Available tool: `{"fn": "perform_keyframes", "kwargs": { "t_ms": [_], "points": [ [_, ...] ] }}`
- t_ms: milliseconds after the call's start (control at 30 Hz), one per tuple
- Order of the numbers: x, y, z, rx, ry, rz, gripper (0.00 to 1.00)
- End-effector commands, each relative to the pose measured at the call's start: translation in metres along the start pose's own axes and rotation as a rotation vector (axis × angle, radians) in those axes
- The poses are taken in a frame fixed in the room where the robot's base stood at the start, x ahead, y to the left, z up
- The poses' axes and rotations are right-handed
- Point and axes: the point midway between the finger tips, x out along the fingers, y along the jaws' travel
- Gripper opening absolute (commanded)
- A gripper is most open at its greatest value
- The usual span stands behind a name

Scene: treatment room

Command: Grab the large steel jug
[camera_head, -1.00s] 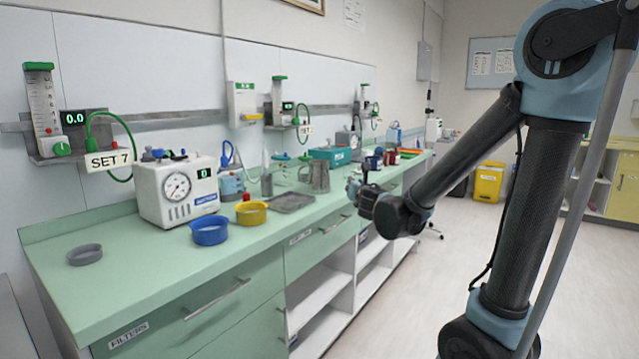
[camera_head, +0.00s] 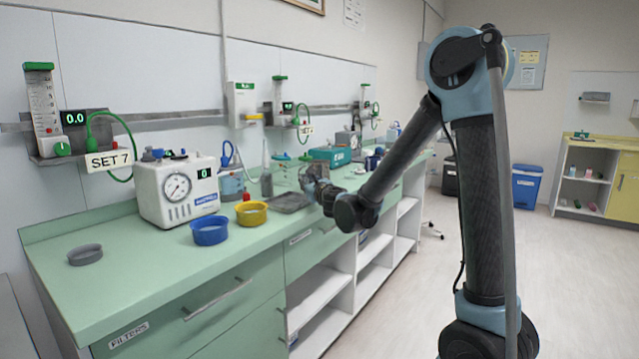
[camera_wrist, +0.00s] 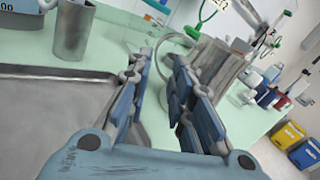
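The large steel jug (camera_wrist: 222,68) stands upright on the green counter in the wrist view, with its curved handle (camera_wrist: 163,52) turned toward the left. My gripper (camera_wrist: 161,68) is open, with one finger on each side of the handle as seen in this view. The right finger overlaps the jug's body; whether it touches cannot be told. In the head view my gripper (camera_head: 321,188) is at the jug (camera_head: 308,172) and hides most of it.
A smaller steel cup (camera_wrist: 73,32) stands beside a shallow metal tray (camera_wrist: 45,75) left of my gripper. Blue (camera_head: 210,231) and yellow (camera_head: 252,214) bowls and a suction unit (camera_head: 178,190) stand farther left. Several small containers stand beyond the jug.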

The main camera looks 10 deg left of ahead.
Motion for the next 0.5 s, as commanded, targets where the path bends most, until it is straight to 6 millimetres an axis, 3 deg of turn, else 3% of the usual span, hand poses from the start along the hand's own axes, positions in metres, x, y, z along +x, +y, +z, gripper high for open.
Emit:
{"fn": "perform_keyframes", "kwargs": {
  "t_ms": [133, 500],
  "points": [
    [0.021, -0.001, 0.0, 0.0, 0.0, -0.001, 0.2],
    [0.042, 0.0, 0.001, 0.001, 0.0, -0.001, 0.2]
  ]
}}
